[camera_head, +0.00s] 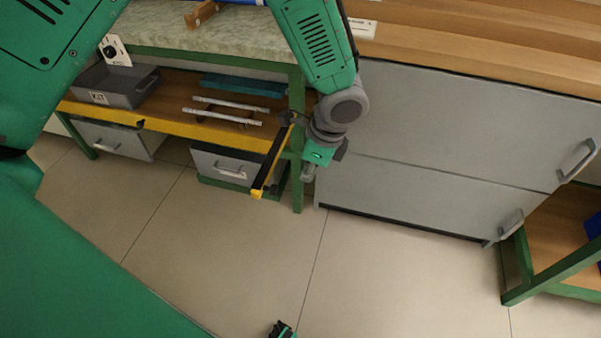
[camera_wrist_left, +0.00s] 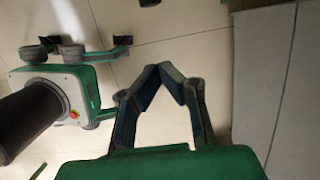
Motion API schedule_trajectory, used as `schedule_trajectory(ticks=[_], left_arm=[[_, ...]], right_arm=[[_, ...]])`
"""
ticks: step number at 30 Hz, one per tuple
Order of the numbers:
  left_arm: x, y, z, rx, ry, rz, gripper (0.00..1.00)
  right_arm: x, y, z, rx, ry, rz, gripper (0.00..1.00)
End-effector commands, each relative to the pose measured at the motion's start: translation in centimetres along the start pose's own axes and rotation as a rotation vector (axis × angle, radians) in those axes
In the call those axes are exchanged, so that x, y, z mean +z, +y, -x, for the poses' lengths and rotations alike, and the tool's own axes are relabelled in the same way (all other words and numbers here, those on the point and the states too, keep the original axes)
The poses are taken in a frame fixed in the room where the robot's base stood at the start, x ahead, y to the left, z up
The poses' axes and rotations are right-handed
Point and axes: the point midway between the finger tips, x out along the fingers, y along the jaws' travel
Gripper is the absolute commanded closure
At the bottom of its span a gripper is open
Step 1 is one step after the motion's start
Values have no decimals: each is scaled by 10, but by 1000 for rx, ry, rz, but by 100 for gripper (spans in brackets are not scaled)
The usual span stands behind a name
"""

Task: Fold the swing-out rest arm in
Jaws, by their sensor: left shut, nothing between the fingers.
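My left gripper (camera_head: 309,177) hangs just right of the bar and near the leg, with a visible gap to the bar in the picture. In the left wrist view, its two fingers (camera_wrist_left: 172,68) meet at the tips with nothing between them, above the floor. I cannot make out the rest arm in that view.
Pale rods (camera_head: 222,117) lie on the wooden shelf beside a grey KIT bin (camera_head: 117,88). Grey drawers (camera_head: 228,166) hang below the shelf. A grey cabinet (camera_head: 440,140) stands close right of my left gripper. The tiled floor in front (camera_head: 240,245) is mostly clear.

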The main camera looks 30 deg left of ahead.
Motion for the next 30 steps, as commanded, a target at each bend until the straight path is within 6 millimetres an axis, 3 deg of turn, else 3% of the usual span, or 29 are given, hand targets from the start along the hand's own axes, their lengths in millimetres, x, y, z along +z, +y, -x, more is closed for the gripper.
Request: schedule_trajectory(ticks=[3,11,18,30], left_arm=[[-2,1,-30,4,-1,-1,100],[-1,1,-85,3,1,-1,100],[32,0,-88,1,3,2,100],[38,1,-89,1,1,-1,100]], right_arm=[[1,0,-12,0,0,0,60],[2,0,-32,0,-1,-1,60],[2,0,-38,0,-1,-1,60],[2,0,-39,0,-1,-1,60]])
